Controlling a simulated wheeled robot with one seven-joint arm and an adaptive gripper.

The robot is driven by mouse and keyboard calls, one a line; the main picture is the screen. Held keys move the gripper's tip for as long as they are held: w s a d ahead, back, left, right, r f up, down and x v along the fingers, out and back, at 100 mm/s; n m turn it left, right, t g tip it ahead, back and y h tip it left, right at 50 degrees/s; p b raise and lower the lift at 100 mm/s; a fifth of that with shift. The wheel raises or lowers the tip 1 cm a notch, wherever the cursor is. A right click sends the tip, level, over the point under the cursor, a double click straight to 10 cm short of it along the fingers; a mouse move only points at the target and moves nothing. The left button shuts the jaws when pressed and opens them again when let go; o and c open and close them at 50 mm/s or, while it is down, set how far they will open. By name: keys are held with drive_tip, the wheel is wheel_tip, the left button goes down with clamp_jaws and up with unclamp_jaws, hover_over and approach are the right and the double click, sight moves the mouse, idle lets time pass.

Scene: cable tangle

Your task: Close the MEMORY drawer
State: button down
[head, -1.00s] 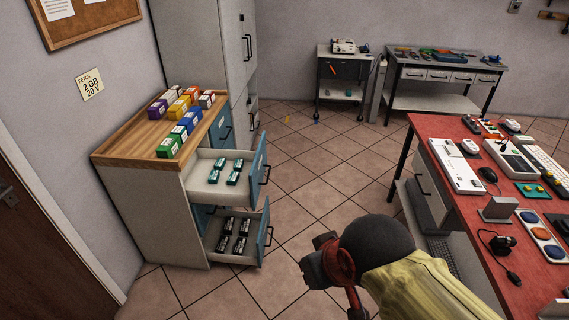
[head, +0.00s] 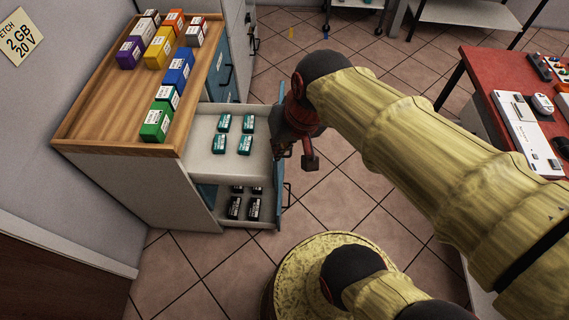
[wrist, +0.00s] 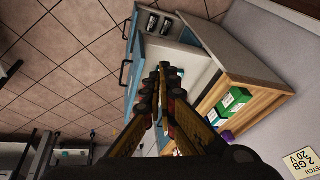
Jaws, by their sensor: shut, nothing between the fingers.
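Two drawers stand pulled out of the wood-topped cabinet (head: 90,125). The upper drawer (head: 203,150) holds several small green modules (head: 245,144). The lower drawer (head: 237,218) holds several black items (head: 234,207) and is partly hidden under the upper one. I cannot read which is labelled MEMORY. My gripper (head: 283,150) is shut and empty, by the blue front of the upper drawer, hiding part of that front. I cannot tell whether it touches. In the wrist view the closed fingers (wrist: 163,72) overlap the drawers, with black items (wrist: 153,22) beyond.
Several coloured boxes (head: 178,70) stand on the cabinet top. A red table (head: 480,75) with electronics is on the right. A tall grey cabinet (head: 235,35) stands behind. Tiled floor (head: 350,205) lies open in front of the drawers.

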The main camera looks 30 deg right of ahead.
drive_tip(key=w+d+f+m+g+y+p, duration=0.2)
drive_tip(key=w+d+f+m+y, duration=0.2)
drive_tip(key=w+d+f+m, duration=0.65)
drive_tip(key=s+d+f+m+t+y+p, duration=0.1)
drive_tip(key=d+f+m+t, duration=0.1)
drive_tip(key=d+f+m, duration=0.55)
drive_tip(key=s+d+f+m+t+y+p, duration=0.1)
drive_tip(key=s+d+f+m+y, duration=0.2)
drive_tip(key=f, duration=0.8)
drive_tip(key=w+a+f+h+b, duration=0.1)
drive_tip(key=w+a+f+b, duration=0.4)
drive_tip(key=w+a+f, duration=0.2)
drive_tip(key=shift+a+m, duration=0.4)
drive_tip(key=shift+a, duration=0.85)
drive_tip(key=shift+w, duration=0.2)
